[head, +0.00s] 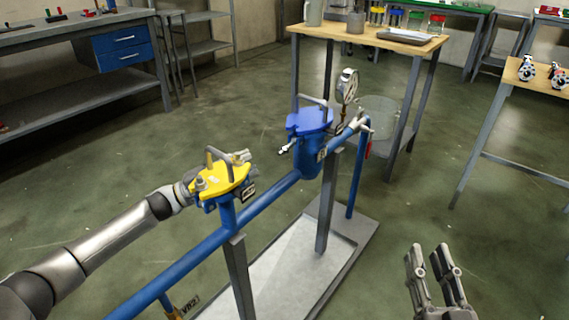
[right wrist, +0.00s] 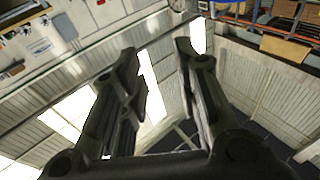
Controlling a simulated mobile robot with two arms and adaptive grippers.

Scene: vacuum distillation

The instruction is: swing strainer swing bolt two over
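The strainer with the yellow lid (head: 226,181) stands on the blue pipe in the middle of the head view, with a grey handle on top. A metal swing bolt (head: 241,157) shows at its back right edge, and another bolt part (head: 201,184) at its left edge. My left gripper (head: 188,187) is at the left edge of this lid; its fingertips are small and partly hidden, so its opening is unclear. A second strainer has a blue lid (head: 310,121), with a bolt (head: 285,149) sticking out to its left. My right gripper (head: 434,262) is open, empty and away from both.
A pressure gauge (head: 347,86) and a valve handle (head: 362,122) stand behind the blue lid. The blue pipe (head: 268,201) runs over a pale base plate (head: 285,280). A wooden-topped table (head: 385,39) stands behind. Floor is clear around my right gripper.

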